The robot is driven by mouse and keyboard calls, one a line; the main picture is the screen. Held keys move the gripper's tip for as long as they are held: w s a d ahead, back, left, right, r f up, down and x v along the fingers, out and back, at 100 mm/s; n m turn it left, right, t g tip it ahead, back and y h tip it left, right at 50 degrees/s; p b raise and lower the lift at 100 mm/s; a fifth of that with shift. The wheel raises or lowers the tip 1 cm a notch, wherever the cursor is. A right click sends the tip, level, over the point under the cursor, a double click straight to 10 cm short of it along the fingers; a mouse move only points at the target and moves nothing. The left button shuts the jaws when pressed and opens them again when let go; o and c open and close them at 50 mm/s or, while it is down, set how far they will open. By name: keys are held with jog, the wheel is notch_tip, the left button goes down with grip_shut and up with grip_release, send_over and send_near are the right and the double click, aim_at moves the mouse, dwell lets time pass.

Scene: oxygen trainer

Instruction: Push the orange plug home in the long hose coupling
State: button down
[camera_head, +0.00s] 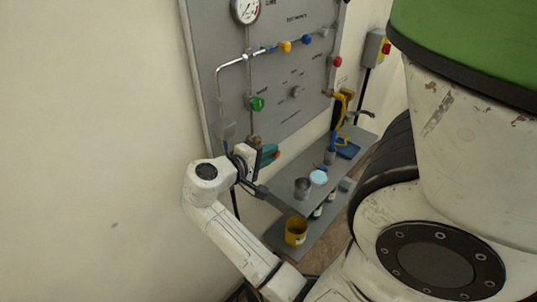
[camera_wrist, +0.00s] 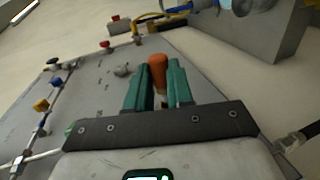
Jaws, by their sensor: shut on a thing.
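The orange plug (camera_wrist: 157,70) stands between the teal fingers of my gripper (camera_wrist: 157,88) in the wrist view, its rounded end reaching past the fingertips. The fingers are shut on it. In the head view my gripper (camera_head: 269,154) is in front of the lower part of the grey panel, above the left end of the shelf, with a little orange showing at its fingers. I cannot make out the long hose coupling for certain in either view, nor whether the plug touches anything.
The grey panel (camera_head: 285,118) carries a gauge (camera_head: 245,10), pipes and coloured knobs. A yellow hose (camera_head: 341,108) hangs at its right. The shelf (camera_head: 285,178) holds a grey cup (camera_head: 302,188) and a light-blue-topped jar (camera_head: 318,177). A yellow bucket (camera_head: 296,230) stands lower.

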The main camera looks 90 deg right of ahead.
jog(key=shift+w+d, duration=0.8)
jog(key=shift+w, duration=0.25)
dwell(0.4)
jog(key=c, duration=0.9)
grip_release()
jog(key=b+v, duration=0.2)
jog(key=v, duration=0.8)
jog(key=shift+w+a+r+b, duration=0.1)
jog(key=shift+w+a+b, duration=0.1)
jog(key=shift+a+b, duration=0.15)
jog(key=a+f+n+t+y+p, duration=0.25)
jog(key=a+f+t, duration=0.25)
jog(key=a+f, duration=0.3)
jog(key=a+f+n+t+y+p, duration=0.1)
jog(key=a+f+n+t+y, duration=0.3)
jog(key=f, duration=0.6)
jog(key=s+a+y, duration=0.1)
jog(key=a, duration=0.2)
jog(key=s+a+f+t+y, duration=0.1)
jog(key=a+y, duration=0.1)
jog(key=a, duration=0.2)
jog(key=s+a+f+y, duration=0.1)
jog(key=a, duration=0.2)
jog(key=shift+s+a+f+t+y+p, duration=0.1)
jog(key=shift+s+a+t+y+p, duration=0.2)
jog(key=shift+a+y+p, duration=0.1)
